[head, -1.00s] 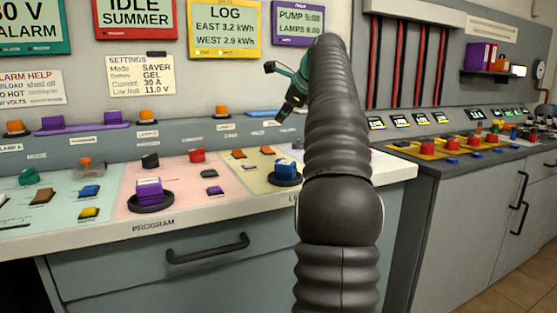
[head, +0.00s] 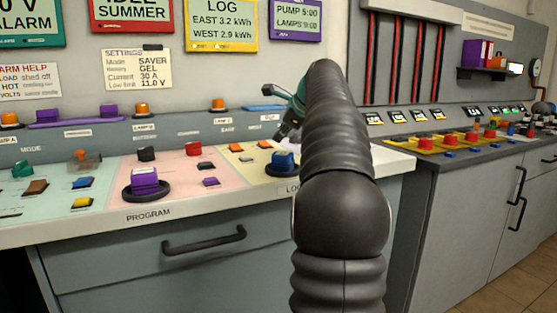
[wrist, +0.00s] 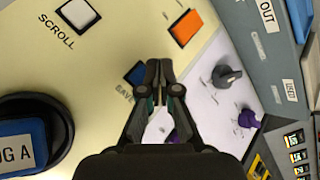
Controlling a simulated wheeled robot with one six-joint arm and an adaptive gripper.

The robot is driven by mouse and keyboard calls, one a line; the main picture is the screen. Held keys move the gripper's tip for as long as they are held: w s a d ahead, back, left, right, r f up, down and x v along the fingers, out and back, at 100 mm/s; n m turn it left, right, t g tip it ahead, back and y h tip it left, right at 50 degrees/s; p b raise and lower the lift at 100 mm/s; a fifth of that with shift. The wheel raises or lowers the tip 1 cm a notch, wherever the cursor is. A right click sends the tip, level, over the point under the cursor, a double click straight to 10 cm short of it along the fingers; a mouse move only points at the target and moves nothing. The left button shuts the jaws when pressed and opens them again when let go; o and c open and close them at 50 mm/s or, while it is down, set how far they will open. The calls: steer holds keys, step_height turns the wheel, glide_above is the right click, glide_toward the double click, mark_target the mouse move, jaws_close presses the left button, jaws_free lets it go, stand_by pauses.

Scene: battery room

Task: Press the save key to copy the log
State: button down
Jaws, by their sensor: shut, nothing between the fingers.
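The save key is a small blue key (wrist: 135,74) on the cream panel, with a partly covered label beside it that seems to read SAVE. My gripper (wrist: 158,66) is shut and empty, with its fingertips just right of the key in the wrist view. Whether they touch the panel I cannot tell. In the head view my gripper (head: 285,131) points down over the cream section (head: 256,170), and the save key is hidden behind the gripper and arm. The yellow-framed log screen (head: 221,24) reads EAST 3.2 kWh, WEST 2.9 kWh.
A white SCROLL key (wrist: 78,14), an orange key (wrist: 186,28) and a large blue knob (wrist: 32,132) share the cream panel. A grey knob (wrist: 226,76) and a purple knob (wrist: 248,118) stand on the white section to the right.

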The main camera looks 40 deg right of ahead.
steer(key=shift+f, duration=0.65)
steer(key=shift+f+b, duration=0.45)
steer(key=shift+f, duration=0.5)
stand_by(1.9)
steer(key=shift+r, duration=0.1)
steer(key=shift+r+p, duration=0.85)
steer(key=shift+p, duration=0.35)
steer(key=shift+r+p, duration=0.85)
steer(key=shift+r, duration=1.6)
steer(key=shift+a, duration=0.1)
